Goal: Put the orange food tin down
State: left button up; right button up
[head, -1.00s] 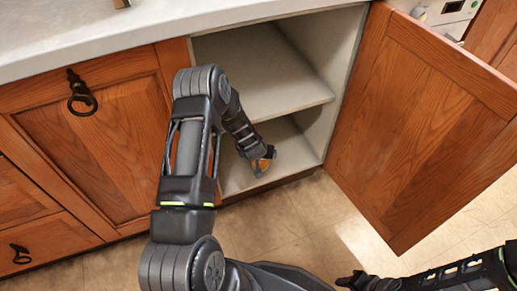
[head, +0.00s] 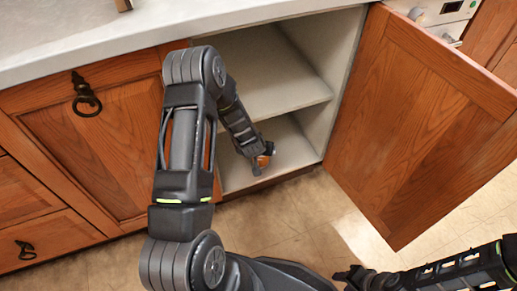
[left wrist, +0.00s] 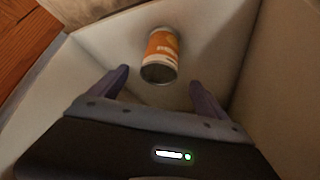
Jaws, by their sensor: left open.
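The orange food tin (left wrist: 161,46), with an orange label and a pale band, is on the bottom floor of the open cabinet. In the head view the tin (head: 266,158) is partly hidden by my left gripper (head: 259,165). In the left wrist view my left gripper (left wrist: 159,78) is open, its two fingers spread apart, with the tin just beyond the fingertips and no finger visibly touching it. My right gripper (head: 350,277) is low in the head view, over the floor, far from the tin; its jaws are too small to read.
The open wooden door (head: 425,120) stands to the right. The countertop (head: 110,35) runs above the cabinet. The tiled floor (head: 300,225) in front is clear.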

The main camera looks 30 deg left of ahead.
pick_arm(q)
jog(key=s+d+f+m+g+h, duration=0.1)
jog(key=s+d+g+h, duration=0.4)
jog(key=s+d, duration=2)
jog(key=d+m+h, duration=0.1)
jog(key=d, duration=0.3)
jog(key=shift+f+m+h, duration=0.3)
jog(key=shift+f+m, duration=0.1)
